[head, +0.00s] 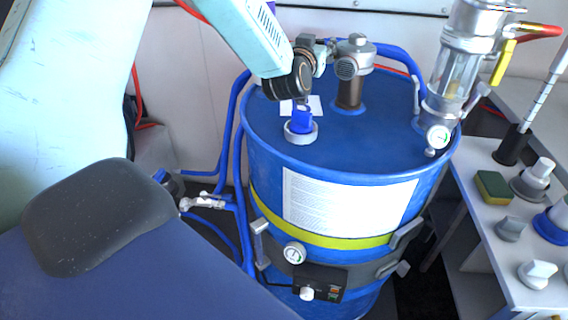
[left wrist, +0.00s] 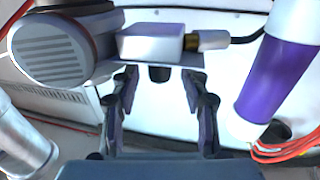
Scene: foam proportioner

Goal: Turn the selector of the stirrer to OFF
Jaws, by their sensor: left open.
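The stirrer (head: 350,62) stands on top of the blue drum, with a grey ribbed motor on a dark column. In the left wrist view its motor (left wrist: 62,48) is at the upper left, joined to a pale box (left wrist: 150,43) with a brass cable fitting. A small dark knob (left wrist: 159,74), apparently the selector, sticks out below the box; its setting cannot be read. My left gripper (head: 318,58) is close beside the stirrer, largely hidden by its wrist. In the left wrist view its open fingers (left wrist: 161,80) stand either side of the knob, apparently apart from it. My right gripper is not in view.
The blue drum (head: 345,158) carries a blue-capped fitting (head: 300,124) below my wrist. A glass-bodied unit with a gauge (head: 437,137) stands at its right rim. Blue hoses run around it. A side table (head: 487,262) at right holds several knobs and a sponge.

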